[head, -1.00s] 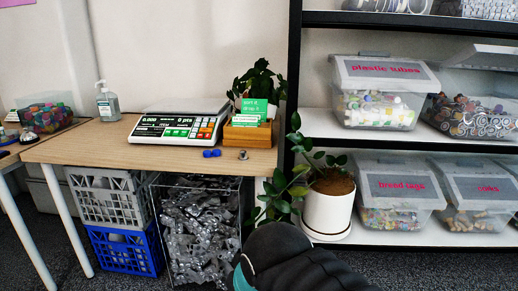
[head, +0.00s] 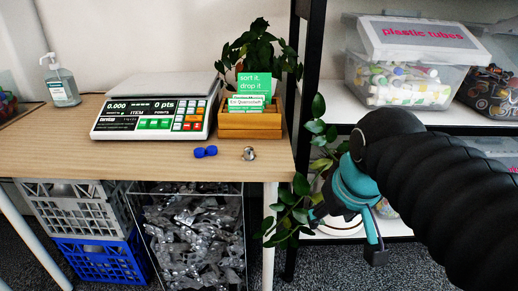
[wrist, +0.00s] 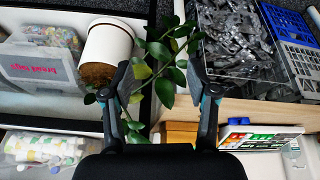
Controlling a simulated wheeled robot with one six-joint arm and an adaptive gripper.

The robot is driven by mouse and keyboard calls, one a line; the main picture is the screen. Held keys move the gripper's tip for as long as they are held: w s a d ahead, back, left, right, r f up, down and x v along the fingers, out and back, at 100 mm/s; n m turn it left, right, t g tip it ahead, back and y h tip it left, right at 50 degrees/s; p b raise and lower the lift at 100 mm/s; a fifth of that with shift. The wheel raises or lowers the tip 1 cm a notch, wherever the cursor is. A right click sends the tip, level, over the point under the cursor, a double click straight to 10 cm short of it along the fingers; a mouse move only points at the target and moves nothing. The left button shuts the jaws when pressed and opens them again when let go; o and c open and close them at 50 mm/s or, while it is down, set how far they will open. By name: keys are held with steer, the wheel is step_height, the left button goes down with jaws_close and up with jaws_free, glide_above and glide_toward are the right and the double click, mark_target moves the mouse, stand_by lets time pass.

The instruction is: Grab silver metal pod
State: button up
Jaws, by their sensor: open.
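The silver metal pod (head: 249,154) is a small round piece lying on the wooden table (head: 60,165), near its front right corner. My gripper (head: 347,236) is right of and lower than the table corner in the head view, apart from the pod and in front of the plant and shelf. In the wrist view my gripper (wrist: 158,94) has its two fingers wide apart with nothing held, and plant leaves show between and beyond them. I cannot make out the pod in the wrist view; a finger may hide it.
A blue piece (head: 205,152) lies left of the pod. Behind stand a scale (head: 160,105) and a wooden card box (head: 250,130). A leafy plant in a white pot (wrist: 108,45) and the black shelf post (head: 308,70) are close to my gripper. Crates sit below the table.

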steer(key=w+a+r+n+g, duration=0.2)
steer(key=w+a+r+n, duration=0.35)
steer(key=w+r, duration=0.65)
steer(key=n+g, duration=0.3)
steer(key=n, duration=0.1)
glide_toward(249, 148)
step_height(249, 148, down, 10)
steer(key=b, duration=0.4)
steer(key=shift+a+b, duration=0.1)
steer(key=shift+b, duration=0.3)
steer(key=c, duration=0.9)
